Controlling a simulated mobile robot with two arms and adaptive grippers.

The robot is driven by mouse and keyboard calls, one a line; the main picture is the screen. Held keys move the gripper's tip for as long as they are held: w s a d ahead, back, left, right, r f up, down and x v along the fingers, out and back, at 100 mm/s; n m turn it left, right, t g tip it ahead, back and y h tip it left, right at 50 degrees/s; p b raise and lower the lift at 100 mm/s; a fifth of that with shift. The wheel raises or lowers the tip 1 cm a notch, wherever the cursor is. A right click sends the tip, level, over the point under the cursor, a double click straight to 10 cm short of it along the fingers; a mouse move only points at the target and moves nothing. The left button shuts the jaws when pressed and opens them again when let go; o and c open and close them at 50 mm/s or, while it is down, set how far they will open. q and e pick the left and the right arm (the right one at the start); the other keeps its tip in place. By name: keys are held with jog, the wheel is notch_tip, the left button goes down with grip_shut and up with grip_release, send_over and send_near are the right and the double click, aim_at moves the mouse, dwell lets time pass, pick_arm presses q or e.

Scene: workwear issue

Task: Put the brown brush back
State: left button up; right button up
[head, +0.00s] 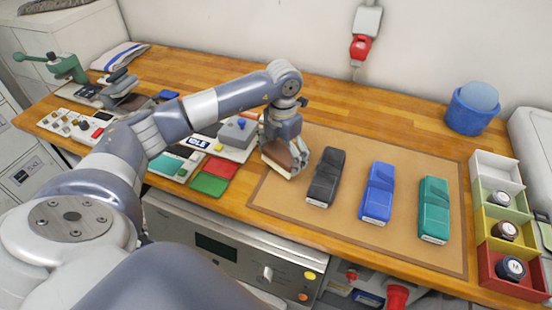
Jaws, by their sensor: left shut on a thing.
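The brown brush (277,154) is in my left gripper (290,168), whose fingers are shut on it. The gripper points down at the left end of the tan mat (330,142). The fingers hide part of the brush, and I cannot tell whether it touches the mat. A black brush (325,178), a blue brush (377,193) and a green brush (433,209) lie in a row on the mat, to the right of the gripper. My right gripper is not in view.
At the right stand stacked coloured bins (497,212) with round items and a blue tub (473,110). Left of the gripper are a grey box with a blue knob (238,131), red and green pads (209,184) and a green clamp (66,68). A red plug (360,48) hangs on the wall.

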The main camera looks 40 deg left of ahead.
aim_at(281, 176)
pick_arm(q)
jog(key=shift+f, duration=0.85)
notch_tip(281, 176, down, 3)
jog(key=shift+a+r+p, duration=0.1)
jog(key=shift+p, duration=0.55)
jog(key=shift+f, duration=0.7)
jog(key=o, duration=0.9)
jog(key=shift+o, duration=0.2)
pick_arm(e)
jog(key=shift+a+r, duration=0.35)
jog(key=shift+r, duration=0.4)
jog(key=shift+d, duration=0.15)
